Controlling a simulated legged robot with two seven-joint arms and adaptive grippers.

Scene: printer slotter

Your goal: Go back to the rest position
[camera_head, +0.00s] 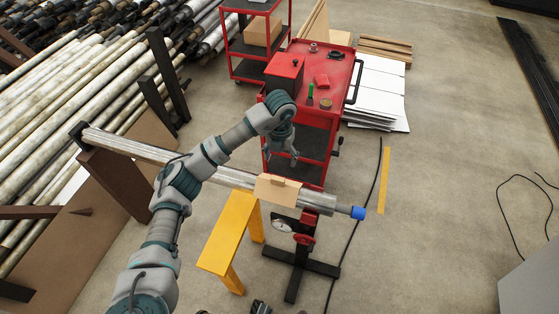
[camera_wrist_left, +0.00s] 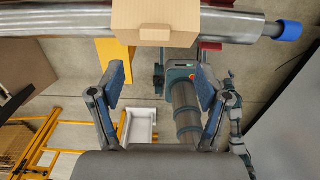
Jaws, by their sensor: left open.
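My left arm comes in from the lower left of the head view, bends over the long metal pipe, and its gripper (camera_head: 282,157) hangs beyond the pipe, near the red cart. In the left wrist view, the fingers of this gripper (camera_wrist_left: 162,90) are spread wide with nothing between them. A tan cardboard piece (camera_head: 277,190) sits on the pipe; it also shows in the left wrist view (camera_wrist_left: 155,18), beyond the fingertips and apart from them. Small dark parts at the bottom edge of the head view may belong to my right gripper, but its fingers are not clear.
The metal pipe (camera_head: 225,176) with a blue end (camera_head: 358,212) lies across a brown support (camera_head: 118,182) and a black stand (camera_head: 296,257). A yellow support (camera_head: 229,231) stands below. A red cart (camera_head: 334,72) stands behind. Floor at right is mostly clear, with cables.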

